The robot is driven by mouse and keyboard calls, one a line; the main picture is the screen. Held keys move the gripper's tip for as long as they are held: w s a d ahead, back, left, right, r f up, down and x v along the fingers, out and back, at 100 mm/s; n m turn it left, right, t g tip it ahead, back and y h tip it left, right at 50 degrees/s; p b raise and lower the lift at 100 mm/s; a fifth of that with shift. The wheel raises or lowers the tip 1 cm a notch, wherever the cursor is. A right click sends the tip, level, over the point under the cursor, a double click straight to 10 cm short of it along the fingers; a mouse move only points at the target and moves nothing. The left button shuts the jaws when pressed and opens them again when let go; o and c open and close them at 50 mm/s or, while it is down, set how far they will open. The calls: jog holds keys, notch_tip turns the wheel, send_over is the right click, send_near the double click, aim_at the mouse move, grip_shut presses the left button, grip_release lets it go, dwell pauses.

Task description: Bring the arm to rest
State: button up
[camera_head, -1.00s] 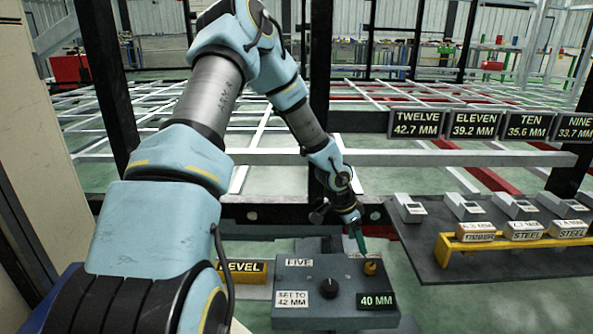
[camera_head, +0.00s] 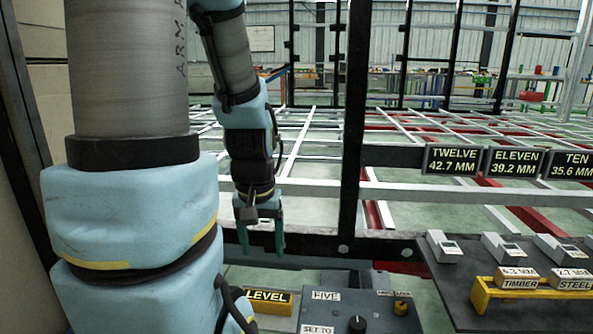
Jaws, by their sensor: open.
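My arm rises large at the left of the head view and bends down toward the middle. My gripper (camera_head: 261,238) hangs pointing down, its two green fingers apart with nothing between them. The lower part of the box is cut off by the picture's edge.
A yellow LEVEL block (camera_head: 268,297) lies below the gripper. A dark upright post (camera_head: 353,130) stands just right of it. A dark shelf (camera_head: 455,300) at the right holds several grey devices and a yellow rack (camera_head: 482,294) with labelled blocks. Display signs (camera_head: 452,160) hang on a rail behind.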

notch_tip(320, 180, up, 34)
jog(key=p, duration=3.2)
jog(key=shift+f, duration=0.25)
jog(key=shift+w, duration=0.1)
jog(key=shift+c, duration=0.2)
